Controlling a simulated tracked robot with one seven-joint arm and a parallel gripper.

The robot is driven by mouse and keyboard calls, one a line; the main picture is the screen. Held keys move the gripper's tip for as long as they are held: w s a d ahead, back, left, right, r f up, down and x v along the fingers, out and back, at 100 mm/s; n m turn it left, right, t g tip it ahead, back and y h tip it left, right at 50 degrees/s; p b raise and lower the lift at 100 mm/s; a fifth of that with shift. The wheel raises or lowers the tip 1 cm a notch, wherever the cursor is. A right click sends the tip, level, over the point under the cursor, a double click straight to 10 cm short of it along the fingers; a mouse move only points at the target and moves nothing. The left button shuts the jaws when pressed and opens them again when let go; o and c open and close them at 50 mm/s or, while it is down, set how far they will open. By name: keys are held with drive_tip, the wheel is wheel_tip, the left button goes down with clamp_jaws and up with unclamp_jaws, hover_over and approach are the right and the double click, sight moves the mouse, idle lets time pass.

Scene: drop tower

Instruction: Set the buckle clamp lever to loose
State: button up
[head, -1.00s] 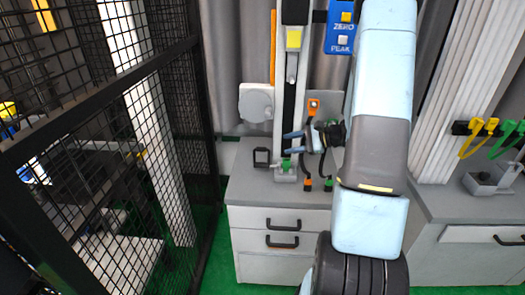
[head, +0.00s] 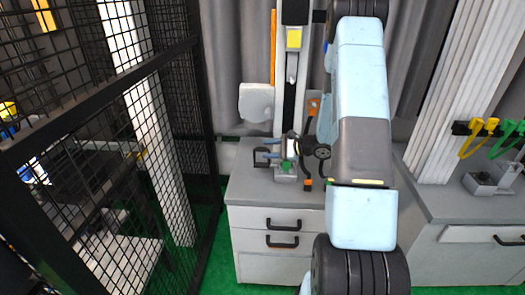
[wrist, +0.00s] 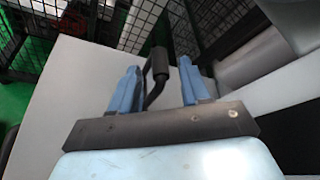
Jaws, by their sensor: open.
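The buckle clamp lever appears to be the black bent handle (head: 257,158) standing on the cabinet top, left of the tower's foot. In the wrist view the black lever (wrist: 158,66), with a thick grip at its top, rises between my two blue fingers. My gripper (head: 268,148) is open, pointing left, with its fingertips at the lever; it also shows in the wrist view (wrist: 160,76). The clamp's base is hidden behind my gripper's palm.
The grey cabinet top (head: 245,190) is clear in front. A small block with a green part (head: 287,167) sits at the tower's foot (head: 291,95), close to my gripper. An orange-ended part (head: 308,185) stands nearby. A black mesh fence (head: 130,130) is on the left.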

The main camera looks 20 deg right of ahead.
sight(263, 149)
drive_tip(key=shift+x, duration=1.6)
drive_tip(key=shift+c, duration=0.2)
clamp_jaws()
